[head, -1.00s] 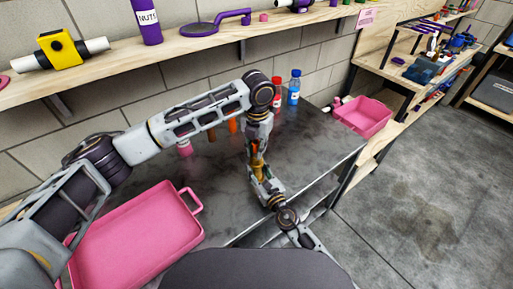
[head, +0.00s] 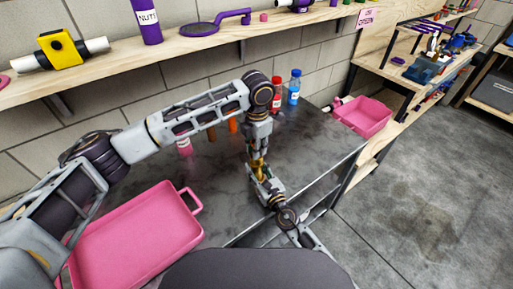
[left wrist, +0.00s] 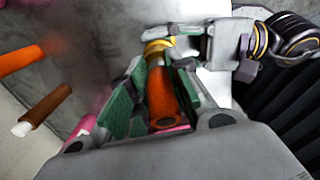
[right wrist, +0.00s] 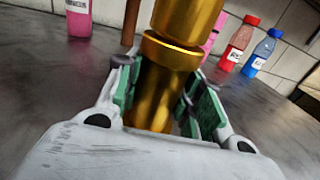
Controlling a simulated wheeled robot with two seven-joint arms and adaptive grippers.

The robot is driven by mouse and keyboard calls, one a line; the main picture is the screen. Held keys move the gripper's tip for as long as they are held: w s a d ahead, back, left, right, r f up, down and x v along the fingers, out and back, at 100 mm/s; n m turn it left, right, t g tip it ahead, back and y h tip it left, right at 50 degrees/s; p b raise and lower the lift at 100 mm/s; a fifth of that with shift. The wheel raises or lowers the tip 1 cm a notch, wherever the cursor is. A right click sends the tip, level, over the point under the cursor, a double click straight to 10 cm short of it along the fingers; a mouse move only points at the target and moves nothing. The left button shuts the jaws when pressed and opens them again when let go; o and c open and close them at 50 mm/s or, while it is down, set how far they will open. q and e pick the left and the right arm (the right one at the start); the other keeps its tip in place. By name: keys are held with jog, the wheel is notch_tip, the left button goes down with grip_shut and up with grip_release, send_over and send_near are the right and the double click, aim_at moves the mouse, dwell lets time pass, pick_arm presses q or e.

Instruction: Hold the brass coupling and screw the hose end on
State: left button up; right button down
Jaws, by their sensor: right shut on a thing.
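The brass coupling (right wrist: 155,95) is upright between the green pads of my right gripper (right wrist: 165,105), which is shut on it. In the head view the coupling (head: 258,170) shows just above the right wrist. Another brass piece (right wrist: 190,15) sits above its collar; I cannot tell whether they are threaded together. My left gripper (left wrist: 155,100) is above, pointing down. Its pads stand open on either side of an orange hose end (left wrist: 162,95), with gaps visible. The brass (left wrist: 158,47) lies beyond its fingertips, beside my right gripper.
A pink tray (head: 196,192) lies at the left of the dark bench. A red bottle (head: 276,96) and a blue bottle (head: 294,90) stand at the back. A pink bin (head: 388,118) is at right.

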pick_arm(q)
jog(key=o, duration=0.4)
jog(key=shift+o, duration=0.2)
jog(key=shift+r, duration=0.1)
jog(key=shift+r, duration=2.15)
jog(key=shift+o, duration=0.7)
jog(key=shift+r+n, duration=0.1)
jog(key=shift+n, duration=0.3)
